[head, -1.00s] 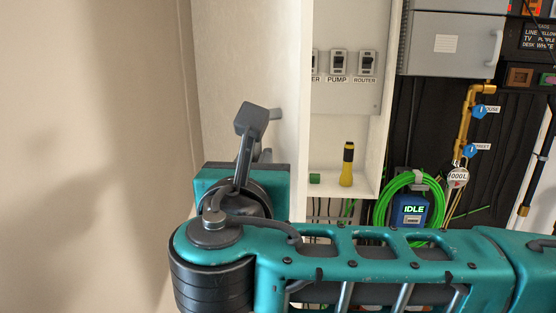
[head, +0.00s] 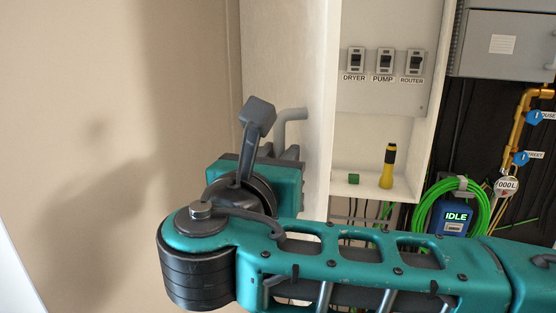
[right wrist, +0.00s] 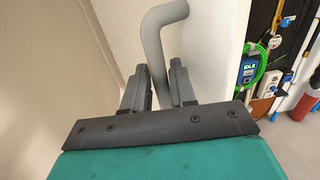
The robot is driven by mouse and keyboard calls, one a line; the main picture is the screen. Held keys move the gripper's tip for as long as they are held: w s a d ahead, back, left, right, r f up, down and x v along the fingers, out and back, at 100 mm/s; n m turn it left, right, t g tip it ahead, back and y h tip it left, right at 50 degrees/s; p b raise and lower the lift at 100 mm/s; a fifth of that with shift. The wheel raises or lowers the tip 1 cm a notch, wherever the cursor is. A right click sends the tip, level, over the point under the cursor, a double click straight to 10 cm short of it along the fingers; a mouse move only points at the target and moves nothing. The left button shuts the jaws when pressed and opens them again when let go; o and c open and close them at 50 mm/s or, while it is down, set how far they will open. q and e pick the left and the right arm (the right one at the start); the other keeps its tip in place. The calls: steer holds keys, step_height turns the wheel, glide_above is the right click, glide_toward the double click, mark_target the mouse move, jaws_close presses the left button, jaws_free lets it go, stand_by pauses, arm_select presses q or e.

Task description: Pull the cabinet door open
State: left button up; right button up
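The cabinet door (head: 285,55) is a white panel left of the cabinet (head: 388,135) in the head view. It stands swung out, with the cabinet interior showing. Its grey bent handle (head: 293,114) sits on the door face, and its upper part shows in the right wrist view (right wrist: 158,45). My right gripper (right wrist: 161,92) has its dark fingers on both sides of the handle, with little gap beside the bar; it appears shut on it. In the head view my right gripper (head: 290,153) is partly hidden by its own body. My left gripper is out of view.
Inside the cabinet are several labelled switches (head: 385,62), a yellow and black flashlight (head: 388,167) and a small green block (head: 353,179). A green hose (head: 432,205), blue meter (head: 452,216) and brass pipes (head: 517,130) are at right. A beige wall (head: 120,80) lies left.

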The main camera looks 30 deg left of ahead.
steer(key=shift+o, duration=0.8)
steer(key=shift+a+f, duration=0.1)
steer(key=shift+f, duration=0.05)
steer(key=shift+o, duration=0.2)
steer(key=shift+s, duration=0.15)
steer(key=shift+s, duration=0.1)
